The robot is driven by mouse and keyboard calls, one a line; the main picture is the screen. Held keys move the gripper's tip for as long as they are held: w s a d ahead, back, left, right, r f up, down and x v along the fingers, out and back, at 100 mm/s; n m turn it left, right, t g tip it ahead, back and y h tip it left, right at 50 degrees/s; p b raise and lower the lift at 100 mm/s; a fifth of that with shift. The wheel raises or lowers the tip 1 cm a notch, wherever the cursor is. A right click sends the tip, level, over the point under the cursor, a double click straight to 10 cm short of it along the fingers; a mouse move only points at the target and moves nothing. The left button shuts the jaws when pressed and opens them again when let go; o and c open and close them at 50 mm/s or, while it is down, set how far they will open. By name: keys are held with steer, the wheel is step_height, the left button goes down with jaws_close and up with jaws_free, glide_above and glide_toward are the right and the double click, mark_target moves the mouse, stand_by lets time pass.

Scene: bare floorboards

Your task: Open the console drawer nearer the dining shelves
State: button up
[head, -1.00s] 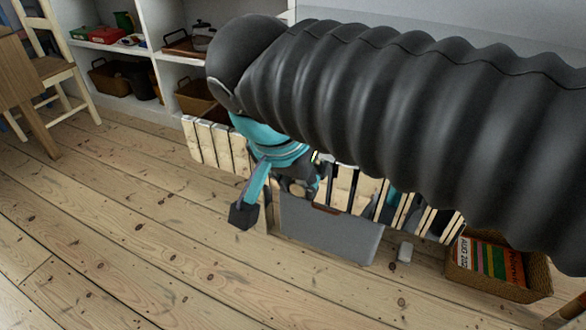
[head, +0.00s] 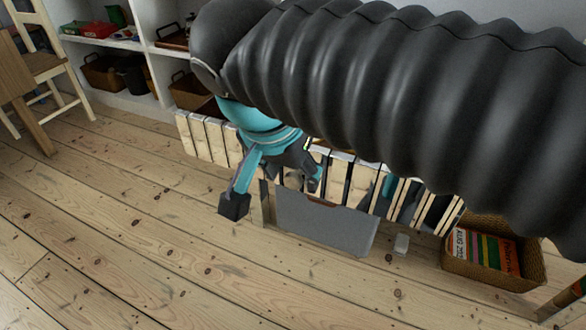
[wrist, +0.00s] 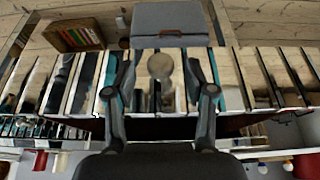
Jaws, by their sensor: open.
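The console's slatted, shiny front (head: 205,140) runs across the middle of the head view, largely hidden by my arm. In the wrist view, the slats (wrist: 265,75) stand in front of my gripper (wrist: 160,72). A round grey-brown knob (wrist: 160,65) shows between its two spread fingers, which appear not to press on it. My gripper also shows in the head view (head: 274,184), open, close to the console front. The white dining shelves (head: 145,50) are at the upper left, beyond the console's left end. I cannot make out the drawer edges.
A grey case (head: 325,225) with a brown handle stands on the floor before the console, just below my gripper. Right of it are a small white object (head: 401,244) and a wicker basket (head: 490,275) of books. A chair (head: 40,65) is at upper left. Floor at lower left is clear.

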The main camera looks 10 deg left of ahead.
steer(key=v, duration=1.1)
